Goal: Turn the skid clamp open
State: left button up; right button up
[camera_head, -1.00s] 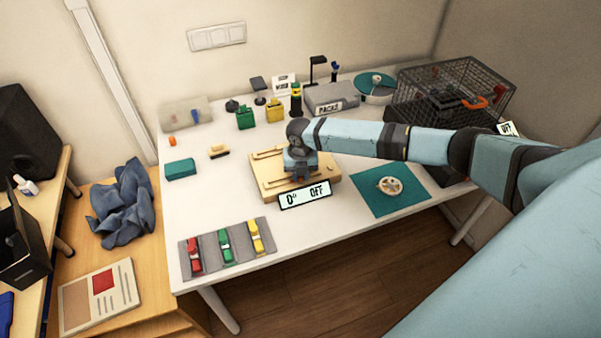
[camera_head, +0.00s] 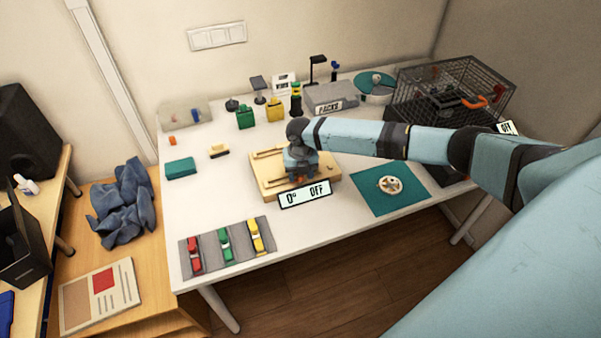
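A wooden board (camera_head: 268,174), apparently the skid, lies near the middle of the white table. A sign reading "0° OFF" (camera_head: 305,194) stands at its front edge. My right gripper (camera_head: 300,174) points down over the board, close to its surface. A small orange part (camera_head: 300,180) shows below the gripper, just behind the sign; I cannot tell whether it is the clamp. The wrist and the sign hide the fingertips and whatever is between them. My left gripper is not in view.
A teal mat (camera_head: 385,205) with a pale wheel lies right of the board. A grey tray (camera_head: 208,250) with red, green and yellow pieces is at front left. A wire cage (camera_head: 450,90) and a grey box (camera_head: 330,98) stand behind.

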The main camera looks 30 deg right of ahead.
notch_tip(320, 180, up, 14)
jog(key=shift+b, duration=0.4)
jog(key=shift+f, duration=0.1)
dwell(0.5)
jog(key=s+a+f+m+t+y+p, duration=0.1)
jog(key=s+a+f+m, duration=0.2)
jog(key=a, duration=0.3)
jog(key=s+a+f+m+t+y+p, duration=0.1)
jog(key=s+a+f+m+t+y, duration=0.1)
jog(key=s+a+f+m, duration=0.2)
jog(key=s+a+f+m+t+y+p, duration=0.1)
jog(key=s+a+f+m, duration=0.2)
jog(key=a, duration=0.5)
jog(key=shift+s+a+f+m+t+y, duration=0.15)
jog(key=shift+a+f+m+y, duration=0.1)
jog(key=shift+f, duration=0.15)
jog(key=shift+s+a+f+m+t+y, duration=0.15)
jog(key=shift+f+m, duration=0.1)
jog(key=shift+f, duration=0.15)
jog(key=s+d+m+t+h+p, duration=0.1)
jog(key=s+m+t, duration=0.5)
jog(key=s+m, duration=1.1)
jog(key=shift+d+f+h+p, duration=0.15)
jog(key=shift+d+h+p, duration=0.25)
jog(key=shift+p, duration=0.35)
